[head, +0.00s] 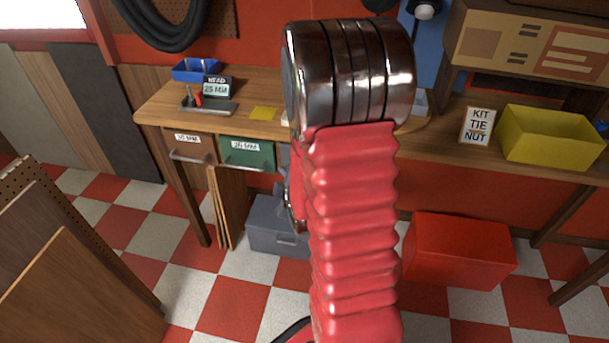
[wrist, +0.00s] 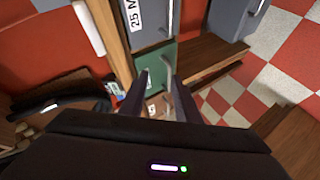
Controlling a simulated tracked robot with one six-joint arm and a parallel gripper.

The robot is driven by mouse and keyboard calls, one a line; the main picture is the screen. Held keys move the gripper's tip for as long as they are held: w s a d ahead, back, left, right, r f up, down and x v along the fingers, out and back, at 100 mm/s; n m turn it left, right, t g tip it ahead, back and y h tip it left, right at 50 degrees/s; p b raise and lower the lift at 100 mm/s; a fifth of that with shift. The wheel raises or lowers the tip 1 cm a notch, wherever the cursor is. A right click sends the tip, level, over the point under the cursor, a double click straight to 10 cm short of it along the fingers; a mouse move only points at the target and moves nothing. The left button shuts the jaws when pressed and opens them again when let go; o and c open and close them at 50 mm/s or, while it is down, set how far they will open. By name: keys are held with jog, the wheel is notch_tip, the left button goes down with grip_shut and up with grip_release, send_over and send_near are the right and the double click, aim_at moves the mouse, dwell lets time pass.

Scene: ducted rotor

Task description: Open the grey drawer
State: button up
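The grey drawer (wrist: 150,22) is at the top of the wrist view, with a white label reading "25 M" and a pale bar handle (wrist: 171,15). In the head view my red arm hides most or all of it. The green drawer (head: 246,154) is beside it and also shows in the wrist view (wrist: 157,62). My gripper (wrist: 155,76) is open, its two dark fingers apart over the green drawer, below the grey drawer in the picture. I see nothing held between them. Whether a finger touches the green drawer's handle cannot be told.
A brown drawer (head: 190,147) is left of the green one. A sign (head: 216,87) on the bench (head: 150,107) reads "HEAD 25 MM". A grey box (head: 272,228) and a red box (head: 458,250) stand on the checkered floor. Boards lean at the lower left.

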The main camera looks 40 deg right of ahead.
jog(key=s+d+f+n+t+h, duration=0.2)
jog(key=s+d+f+h, duration=0.1)
jog(key=s+d+f, duration=0.3)
notch_tip(320, 180, down, 2)
jog(key=shift+s+d+f+n, duration=0.15)
jog(key=shift+s+n, duration=0.25)
jog(key=shift+s, duration=0.45)
jog(key=shift+w, duration=0.1)
jog(key=x, duration=1.3)
jog(key=shift+w+d, duration=0.2)
jog(key=shift+w, duration=0.15)
jog(key=shift+c, duration=0.5)
grip_shut()
